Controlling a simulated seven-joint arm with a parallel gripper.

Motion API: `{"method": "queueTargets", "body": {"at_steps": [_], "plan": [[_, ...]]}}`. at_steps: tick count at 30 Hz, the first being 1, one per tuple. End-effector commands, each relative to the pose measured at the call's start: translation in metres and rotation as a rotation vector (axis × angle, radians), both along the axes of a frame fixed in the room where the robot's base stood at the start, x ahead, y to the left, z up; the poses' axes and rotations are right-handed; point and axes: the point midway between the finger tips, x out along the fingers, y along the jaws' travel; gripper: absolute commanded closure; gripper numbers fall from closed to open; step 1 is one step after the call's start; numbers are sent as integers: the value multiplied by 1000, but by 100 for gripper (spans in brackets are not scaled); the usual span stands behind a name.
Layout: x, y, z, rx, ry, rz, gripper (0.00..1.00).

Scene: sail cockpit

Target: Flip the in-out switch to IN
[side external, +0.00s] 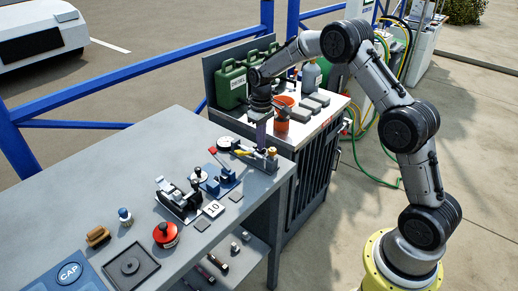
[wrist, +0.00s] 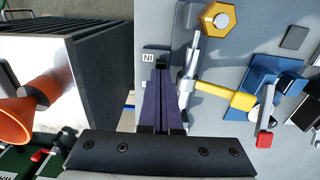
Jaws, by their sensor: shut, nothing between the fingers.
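A small white label (wrist: 148,57) shows in the wrist view just beyond my fingertips; its letters read IN upside down. My gripper (wrist: 161,72) is shut and empty, its two purple fingers together over the grey bench edge. In the side view my gripper (side external: 262,143) points down at the bench's far right corner. The switch itself is not clearly visible; the fingers may cover it. Whether the fingertips touch anything I cannot tell. A grey metal fitting (wrist: 191,62) with a brass hex knob (wrist: 219,18) stands close to the right of the fingers.
A yellow lever (wrist: 230,95) and a blue valve with a red-tipped handle (wrist: 265,130) lie right of the fingers. A cabinet (side external: 315,165) carries an orange funnel (side external: 283,115) and green jerrycans (side external: 231,84). The bench's left surface (side external: 90,175) is clear.

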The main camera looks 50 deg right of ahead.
Motion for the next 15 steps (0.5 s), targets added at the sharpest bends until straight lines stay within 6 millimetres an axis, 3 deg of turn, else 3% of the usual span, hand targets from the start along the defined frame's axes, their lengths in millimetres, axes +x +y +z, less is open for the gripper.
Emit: {"method": "queueTargets", "body": {"at_steps": [7,15], "plan": [[0,0,-2,0,0,0,100],[0,0,16,0,-2,0,100]]}}
